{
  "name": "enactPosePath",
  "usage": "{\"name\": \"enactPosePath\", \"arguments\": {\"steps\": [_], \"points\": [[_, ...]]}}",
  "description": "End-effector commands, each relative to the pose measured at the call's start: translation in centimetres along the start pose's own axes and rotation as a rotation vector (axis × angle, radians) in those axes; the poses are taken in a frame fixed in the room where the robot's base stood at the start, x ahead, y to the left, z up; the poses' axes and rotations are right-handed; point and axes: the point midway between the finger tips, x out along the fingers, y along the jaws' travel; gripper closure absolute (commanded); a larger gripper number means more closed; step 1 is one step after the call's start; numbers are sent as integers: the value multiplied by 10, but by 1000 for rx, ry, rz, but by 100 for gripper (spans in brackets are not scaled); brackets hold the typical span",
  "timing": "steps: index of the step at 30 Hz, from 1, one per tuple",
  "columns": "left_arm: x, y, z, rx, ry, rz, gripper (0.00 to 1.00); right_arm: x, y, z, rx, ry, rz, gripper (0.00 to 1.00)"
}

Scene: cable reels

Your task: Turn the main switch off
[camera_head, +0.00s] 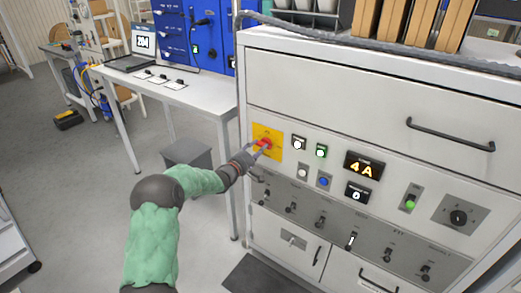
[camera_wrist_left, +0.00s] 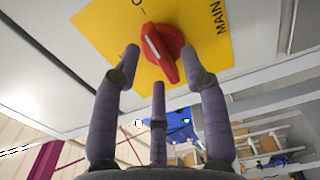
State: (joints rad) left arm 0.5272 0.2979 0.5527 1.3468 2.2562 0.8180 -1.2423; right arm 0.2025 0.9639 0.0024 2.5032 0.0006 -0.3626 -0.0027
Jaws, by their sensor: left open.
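The main switch is a red rotary knob (camera_head: 265,143) on a yellow plate (camera_head: 262,131), at the upper left of the cabinet's grey front panel. In the left wrist view the red knob (camera_wrist_left: 163,45) shows close up with a white mark on it, on the yellow plate (camera_wrist_left: 110,25) lettered "MAIN". My left gripper (camera_head: 253,152) is at the knob. In the left wrist view its fingers are open, with one fingertip on either side of the knob and a third finger below it. I cannot tell whether they touch it. My right gripper is not in view.
The panel also has buttons (camera_head: 321,151), a lit display reading "4A" (camera_head: 364,167), a green-lit switch (camera_head: 409,203), a black dial (camera_head: 458,217) and a row of small toggles. A white table (camera_head: 195,95) with a laptop (camera_head: 135,60) stands left. Floor between is mostly clear.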

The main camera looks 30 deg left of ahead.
Motion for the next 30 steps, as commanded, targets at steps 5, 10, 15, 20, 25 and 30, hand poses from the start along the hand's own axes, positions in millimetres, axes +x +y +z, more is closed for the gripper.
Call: {"name": "enactPosePath", "arguments": {"steps": [5,10,15,20,25,30], "points": [[13,0,0,1,0,1,56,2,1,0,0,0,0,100],[15,0,0,0,0,0,56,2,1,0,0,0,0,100],[15,0,0,0,0,0,56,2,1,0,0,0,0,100],[15,0,0,0,0,0,100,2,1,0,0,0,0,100],[15,0,0,0,0,0,100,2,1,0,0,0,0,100],[15,0,0,-20,0,-1,100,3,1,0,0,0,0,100]]}}
